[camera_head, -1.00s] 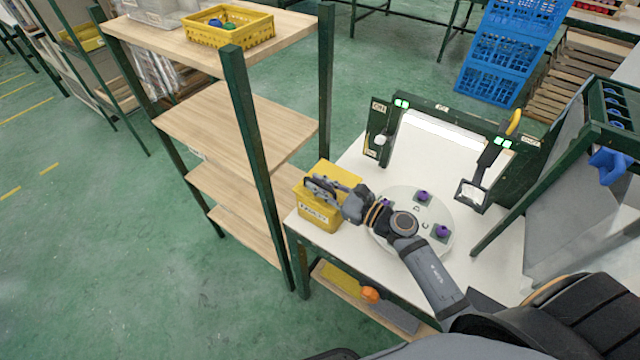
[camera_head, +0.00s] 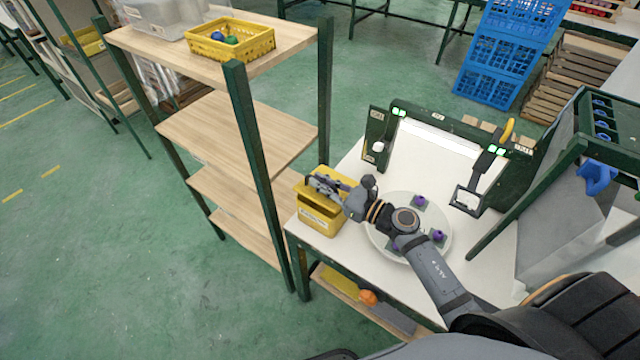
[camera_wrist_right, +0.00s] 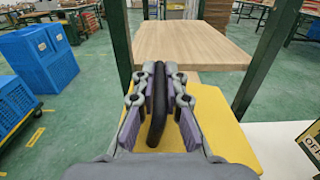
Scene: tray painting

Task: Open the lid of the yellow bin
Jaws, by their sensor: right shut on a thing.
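The yellow bin (camera_head: 318,222) with a pale label stands on the white table's left corner, beside the wooden shelf. Its yellow lid (camera_wrist_right: 215,125) carries a dark upright handle (camera_wrist_right: 158,110). My right gripper (camera_head: 318,182) is over the lid. In the right wrist view my right gripper (camera_wrist_right: 159,90) is shut on the handle, with one finger on each side. In the head view a dark gap shows between the lid and the bin's front wall, so the lid looks slightly raised. The gripper hides part of the lid. My left gripper is not in view.
A round white plate (camera_head: 378,240) with purple pieces lies on the table (camera_head: 480,262), partly under my right arm. A green frame (camera_head: 376,152) with lights stands behind it. The shelf's green post (camera_head: 262,190) is close left of the bin.

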